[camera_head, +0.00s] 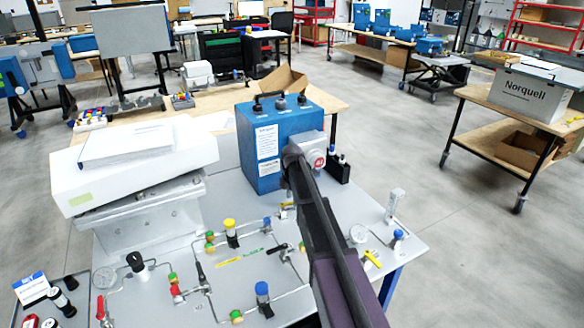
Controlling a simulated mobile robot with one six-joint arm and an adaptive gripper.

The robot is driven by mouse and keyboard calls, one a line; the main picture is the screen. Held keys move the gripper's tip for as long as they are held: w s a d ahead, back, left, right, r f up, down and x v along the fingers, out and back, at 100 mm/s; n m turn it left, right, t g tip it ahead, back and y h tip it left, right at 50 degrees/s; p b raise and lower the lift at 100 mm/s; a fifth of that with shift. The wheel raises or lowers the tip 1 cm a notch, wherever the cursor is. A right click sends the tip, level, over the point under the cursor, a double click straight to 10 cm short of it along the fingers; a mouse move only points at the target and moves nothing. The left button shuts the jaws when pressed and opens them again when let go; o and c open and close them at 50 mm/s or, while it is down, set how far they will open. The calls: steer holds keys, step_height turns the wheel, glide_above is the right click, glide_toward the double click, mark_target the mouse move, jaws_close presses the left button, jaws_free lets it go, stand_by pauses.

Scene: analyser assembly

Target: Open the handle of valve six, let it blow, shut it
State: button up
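A flat grey panel (150,258) carries thin metal piping with several small valves. A black lever handle (277,249) sits right of centre, and another black lever (200,273) stands left of it. A red lever (100,308) is at the lower left and a yellow lever (372,258) at the right, beside my arm. No number is readable, so I cannot tell which is valve six. My dark arm reaches from the bottom up over the panel's right half and covers part of the piping. My gripper is not discernible; the arm hides the area beneath it.
A blue box (262,150) with black knobs stands at the panel's back. A white unit (150,165) on a grey block is at the left.

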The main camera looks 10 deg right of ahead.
step_height(320, 180, up, 14)
steer(key=p, duration=1.3)
steer(key=shift+p, duration=0.4)
steer(key=shift+f, duration=0.1)
steer(key=shift+a, duration=0.15)
